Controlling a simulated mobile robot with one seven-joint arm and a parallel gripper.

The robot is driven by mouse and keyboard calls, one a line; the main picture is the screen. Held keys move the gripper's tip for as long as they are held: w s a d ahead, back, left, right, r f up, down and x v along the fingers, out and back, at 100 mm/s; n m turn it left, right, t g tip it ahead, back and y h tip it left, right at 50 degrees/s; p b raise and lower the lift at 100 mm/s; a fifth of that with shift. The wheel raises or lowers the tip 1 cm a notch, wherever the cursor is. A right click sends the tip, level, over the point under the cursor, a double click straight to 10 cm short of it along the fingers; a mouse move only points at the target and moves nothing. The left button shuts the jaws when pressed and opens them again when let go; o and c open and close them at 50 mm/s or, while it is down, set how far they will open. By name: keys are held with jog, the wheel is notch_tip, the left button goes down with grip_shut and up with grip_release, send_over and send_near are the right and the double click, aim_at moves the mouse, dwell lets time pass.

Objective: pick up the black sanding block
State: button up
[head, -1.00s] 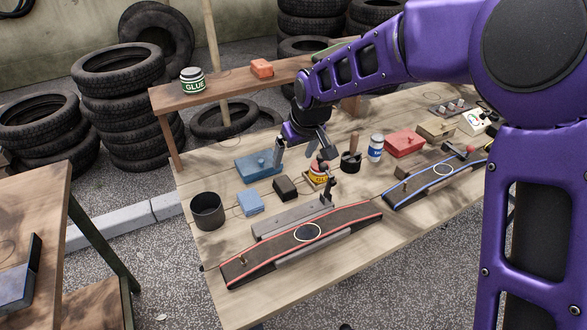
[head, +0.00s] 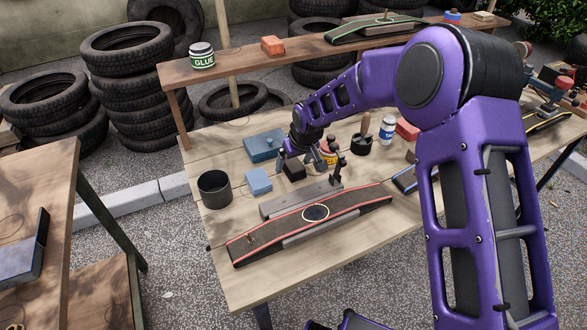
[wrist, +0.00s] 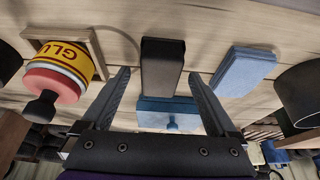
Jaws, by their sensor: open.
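The black sanding block (head: 294,173) lies on the wooden workbench, between a light blue block and a yellow glue jar, partly hidden by my gripper in the head view. In the wrist view the black sanding block (wrist: 162,62) is a dark oblong shape, lined up with the gap between my fingers. My gripper (head: 299,161) is open and empty, pointing down just over the block. In the wrist view my gripper (wrist: 159,75) has one finger on each side of the block's near end. I cannot tell how far above the bench the fingertips are.
The light blue block (wrist: 243,70) is close beside the right finger. The glue jar (wrist: 60,70) stands left in a wooden holder. A blue box (head: 264,147), a dark cup (head: 214,189) and a red-edged curved belt piece (head: 315,214) surround the spot.

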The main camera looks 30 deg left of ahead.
aim_at(293, 163)
jog(key=shift+w+a+f, duration=0.1)
jog(key=shift+f, duration=0.2)
jog(key=shift+c, duration=0.3)
jog(key=c, duration=1.4)
notch_tip(293, 163, up, 10)
jog(key=shift+r+p, duration=0.1)
jog(key=shift+p, duration=0.45)
